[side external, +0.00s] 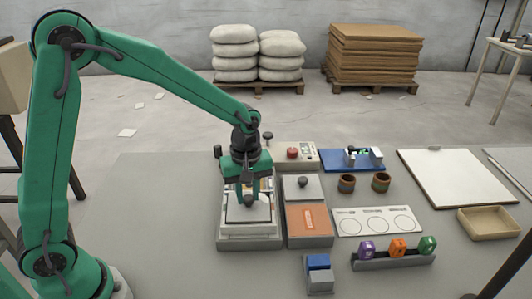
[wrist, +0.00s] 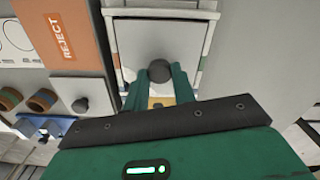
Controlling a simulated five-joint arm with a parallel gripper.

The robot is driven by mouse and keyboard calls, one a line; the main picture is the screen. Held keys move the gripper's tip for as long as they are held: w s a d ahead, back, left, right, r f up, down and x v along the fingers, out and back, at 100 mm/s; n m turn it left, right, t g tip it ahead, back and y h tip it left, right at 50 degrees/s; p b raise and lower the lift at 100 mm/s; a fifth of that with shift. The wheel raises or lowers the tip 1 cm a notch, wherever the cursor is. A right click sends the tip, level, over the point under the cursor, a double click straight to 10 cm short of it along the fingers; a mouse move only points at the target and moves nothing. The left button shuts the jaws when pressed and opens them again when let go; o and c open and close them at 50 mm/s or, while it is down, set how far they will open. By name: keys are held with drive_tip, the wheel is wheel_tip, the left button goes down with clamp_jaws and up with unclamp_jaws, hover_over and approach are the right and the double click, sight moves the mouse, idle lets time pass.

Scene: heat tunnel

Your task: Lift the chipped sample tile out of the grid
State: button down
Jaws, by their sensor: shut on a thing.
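My gripper (side external: 249,198) is over the light grey box (side external: 250,242) in the side external view. Its green fingers are shut on a round dark knob (wrist: 160,71), which stands on a white lid (wrist: 138,38). The lid (side external: 240,213) lies over the box; I cannot tell whether it is seated or slightly raised. Small coloured patches show along the lid's edges, and a yellow patch shows between my fingers in the wrist view. The grid is mostly hidden under the lid and gripper. I cannot make out the chipped tile.
A box with an orange REJECT label (side external: 308,219) and its own knobbed grey lid (side external: 303,188) stands close on the right. Beyond are two brown cups, a card with circles (side external: 376,221), a rack of coloured blocks (side external: 393,258) and a tan tray (side external: 489,223). The bench's left side is clear.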

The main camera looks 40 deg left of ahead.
drive_tip(key=s+d+r, duration=0.7)
drive_tip(key=d+r, duration=0.1)
drive_tip(key=d, duration=0.1)
drive_tip(key=shift+s+r, duration=0.15)
drive_tip(key=shift+s, duration=0.15)
idle(0.4)
